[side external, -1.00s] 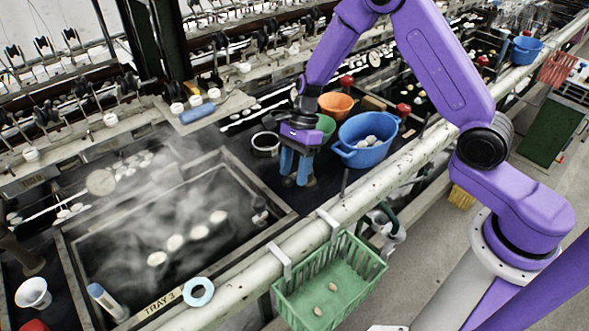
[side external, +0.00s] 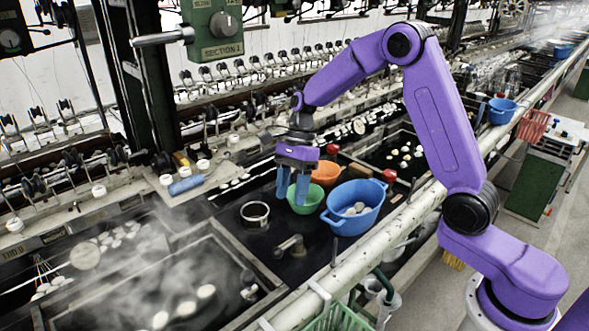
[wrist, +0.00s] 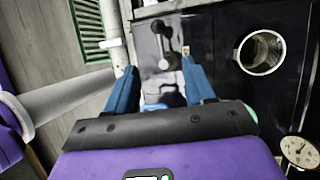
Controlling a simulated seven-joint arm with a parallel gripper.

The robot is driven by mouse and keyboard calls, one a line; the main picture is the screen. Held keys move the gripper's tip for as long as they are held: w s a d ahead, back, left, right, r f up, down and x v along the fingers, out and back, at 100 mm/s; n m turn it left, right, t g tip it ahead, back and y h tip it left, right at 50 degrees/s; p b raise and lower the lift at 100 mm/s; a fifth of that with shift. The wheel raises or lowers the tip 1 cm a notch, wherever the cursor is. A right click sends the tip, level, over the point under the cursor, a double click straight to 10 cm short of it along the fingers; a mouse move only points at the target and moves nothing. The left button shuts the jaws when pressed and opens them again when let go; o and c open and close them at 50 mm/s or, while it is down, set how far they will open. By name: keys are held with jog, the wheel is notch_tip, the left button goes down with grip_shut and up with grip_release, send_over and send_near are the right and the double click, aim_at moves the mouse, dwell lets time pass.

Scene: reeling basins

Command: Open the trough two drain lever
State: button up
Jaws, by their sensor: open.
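A metal drain lever (side external: 290,245) stands on the dark deck between the steaming trough and the blue basin. It also shows in the wrist view (wrist: 165,40), beyond and between my fingertips, with a rounded end. I cannot read a number marking it as trough two's. My gripper (side external: 293,201) points down with its blue fingers spread, above and behind the lever in the side view. The fingers are apart from the lever and hold nothing. They partly cover a green bowl (side external: 312,199).
A blue basin (side external: 342,224) with pale cocoons and an orange bowl (side external: 325,173) stand close right of my gripper. A pale rail (side external: 385,231) runs along the front. The steaming trough (side external: 232,250) is at lower left.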

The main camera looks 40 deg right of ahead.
jog(key=v, duration=0.5)
dwell(1.4)
